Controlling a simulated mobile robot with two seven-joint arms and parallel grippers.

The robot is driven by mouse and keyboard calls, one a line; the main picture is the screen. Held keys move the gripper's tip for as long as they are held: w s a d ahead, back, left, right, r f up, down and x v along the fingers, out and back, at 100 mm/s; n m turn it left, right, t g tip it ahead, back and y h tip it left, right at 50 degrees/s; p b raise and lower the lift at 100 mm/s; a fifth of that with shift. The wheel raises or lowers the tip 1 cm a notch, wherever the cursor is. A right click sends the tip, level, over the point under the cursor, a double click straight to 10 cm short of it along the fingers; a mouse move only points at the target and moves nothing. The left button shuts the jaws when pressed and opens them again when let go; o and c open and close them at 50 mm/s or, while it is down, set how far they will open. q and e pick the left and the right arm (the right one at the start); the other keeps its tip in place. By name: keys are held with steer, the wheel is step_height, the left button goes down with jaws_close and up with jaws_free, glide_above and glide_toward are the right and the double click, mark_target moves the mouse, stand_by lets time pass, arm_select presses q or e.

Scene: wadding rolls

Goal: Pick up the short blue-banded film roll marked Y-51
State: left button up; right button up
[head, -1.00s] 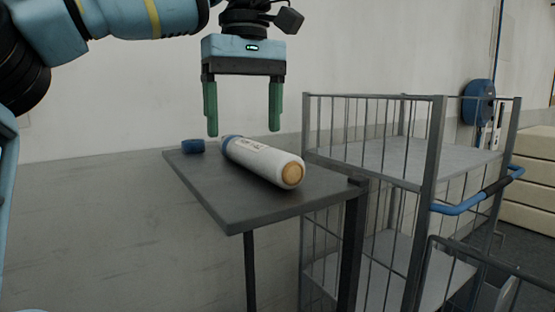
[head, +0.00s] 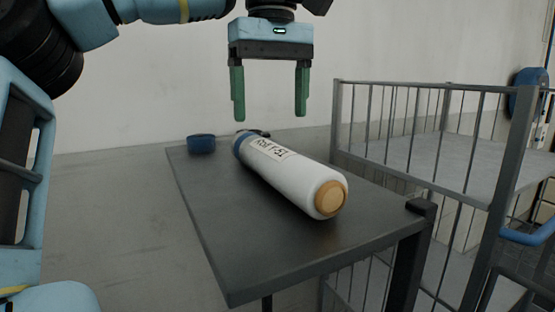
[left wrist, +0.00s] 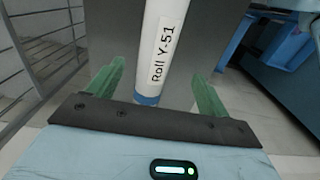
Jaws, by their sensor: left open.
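The film roll (head: 285,175) is a white cylinder with a blue band at its far end and a tan core at its near end. It lies on its side on a dark table (head: 245,255). Its label reads "Roll Y-51" in the left wrist view, where the roll (left wrist: 165,50) runs up between the fingers. My left gripper (head: 269,108) is open and empty, pointing down above the far part of the roll, with its green fingers apart from it. It also shows in the left wrist view (left wrist: 157,85). My right gripper is not in view.
A small blue round object (head: 201,144) sits at the table's far left corner. Another small dark item, partly hidden, lies behind the roll's far end. A grey wire cage cart (head: 440,88) stands close to the table's right side. The table's front left is clear.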

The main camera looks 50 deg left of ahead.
mark_target(276, 146)
arm_select(q)
steer(key=shift+f, duration=0.1)
steer(key=shift+f, duration=1.25)
steer(key=shift+w+d+f, duration=0.1)
steer(key=shift+w+f, duration=0.05)
steer(key=shift+f, duration=1.15)
steer(key=shift+w+f, duration=0.1)
steer(key=shift+f, duration=1.15)
steer(key=shift+c, duration=0.3)
steer(key=c, duration=1.4)
steer(key=shift+o, duration=0.2)
steer(key=shift+r, duration=0.1)
